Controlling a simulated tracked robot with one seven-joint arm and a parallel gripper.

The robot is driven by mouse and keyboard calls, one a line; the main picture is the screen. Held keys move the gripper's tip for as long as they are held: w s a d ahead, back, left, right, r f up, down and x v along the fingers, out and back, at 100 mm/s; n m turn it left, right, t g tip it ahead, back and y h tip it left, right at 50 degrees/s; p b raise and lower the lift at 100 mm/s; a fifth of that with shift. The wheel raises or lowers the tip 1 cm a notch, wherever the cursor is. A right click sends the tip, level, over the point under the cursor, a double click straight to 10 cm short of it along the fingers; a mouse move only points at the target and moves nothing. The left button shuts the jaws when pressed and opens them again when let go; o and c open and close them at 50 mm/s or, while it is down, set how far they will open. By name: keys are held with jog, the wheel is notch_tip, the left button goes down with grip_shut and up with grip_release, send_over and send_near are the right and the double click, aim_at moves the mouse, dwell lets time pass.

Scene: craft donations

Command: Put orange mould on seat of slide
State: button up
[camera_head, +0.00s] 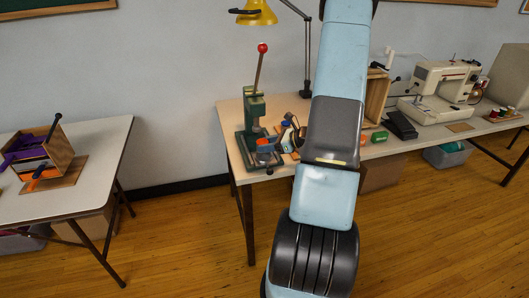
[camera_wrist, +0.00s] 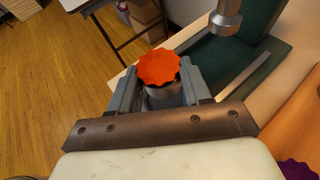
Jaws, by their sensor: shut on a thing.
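The orange mould (camera_wrist: 158,67) is a scalloped orange disc on a silver round body, seen in the wrist view. My gripper (camera_wrist: 160,92) is shut on the silver body, with one finger on each side. The mould also shows small and orange-red by the green press (camera_head: 263,142) in the head view. In the wrist view the press's green base (camera_wrist: 268,62) lies to the right of the mould, with a grey metal strip (camera_wrist: 243,75) along it. A silver ram (camera_wrist: 226,17) hangs above the base. I cannot clearly tell the slide's seat; the mould appears apart from the strip.
The press lever has a red ball (camera_head: 262,48). A yellow lamp (camera_head: 256,14) is behind. A sewing machine (camera_head: 440,82) stands to the right. In the wrist view a purple scalloped piece (camera_wrist: 298,169) lies at the lower right. A left table (camera_head: 95,150) holds a wooden box (camera_head: 60,150).

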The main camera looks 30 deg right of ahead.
jog(key=shift+f, duration=1.45)
jog(key=o, duration=1.2)
jog(key=shift+c, duration=0.2)
jog(key=shift+d, duration=0.1)
